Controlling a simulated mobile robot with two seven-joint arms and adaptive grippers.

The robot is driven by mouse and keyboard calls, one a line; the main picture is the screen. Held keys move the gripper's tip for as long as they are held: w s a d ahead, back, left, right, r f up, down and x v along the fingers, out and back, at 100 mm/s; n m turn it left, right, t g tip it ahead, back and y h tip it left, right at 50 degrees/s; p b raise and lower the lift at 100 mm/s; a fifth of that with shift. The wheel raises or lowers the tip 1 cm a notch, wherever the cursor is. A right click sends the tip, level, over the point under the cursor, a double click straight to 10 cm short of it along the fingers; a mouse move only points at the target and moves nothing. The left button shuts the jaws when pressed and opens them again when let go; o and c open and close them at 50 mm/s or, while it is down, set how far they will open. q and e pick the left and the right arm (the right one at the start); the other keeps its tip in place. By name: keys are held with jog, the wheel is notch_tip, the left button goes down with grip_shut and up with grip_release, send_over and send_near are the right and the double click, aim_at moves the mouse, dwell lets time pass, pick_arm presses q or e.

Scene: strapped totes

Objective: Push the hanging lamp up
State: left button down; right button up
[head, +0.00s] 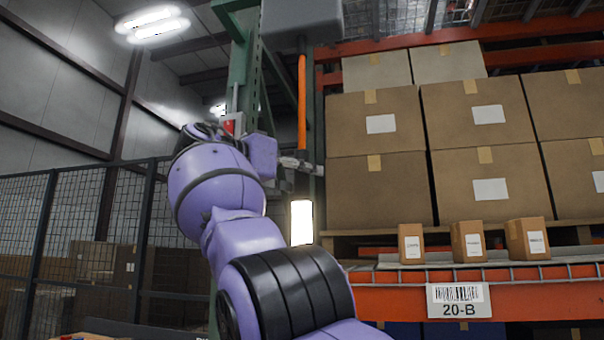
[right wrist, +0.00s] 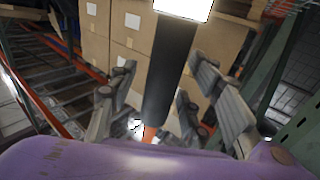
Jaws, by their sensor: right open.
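The hanging lamp shows in the head view as a bright white lit section (head: 301,222) below an orange cord (head: 302,100). The cord hangs from a grey box (head: 302,22) at the top. My right gripper (head: 303,166) is at the lamp's upper part, just above the lit section, and partly hides it. In the right wrist view, the lamp's dark handle (right wrist: 172,75) runs between the spread fingers of my right gripper (right wrist: 160,95), with its lit end at the top edge. The fingers stand apart on both sides; gaps show. My left gripper is not in view.
Large cardboard boxes (head: 378,189) are stacked on a rack right of the lamp. Small boxes (head: 468,241) stand on the shelf above an orange beam (head: 400,304). A green post (head: 244,75) stands behind my right arm. A mesh fence (head: 60,222) is at left.

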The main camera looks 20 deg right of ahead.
jog(key=v, duration=1.2)
jog(key=shift+f, duration=0.1)
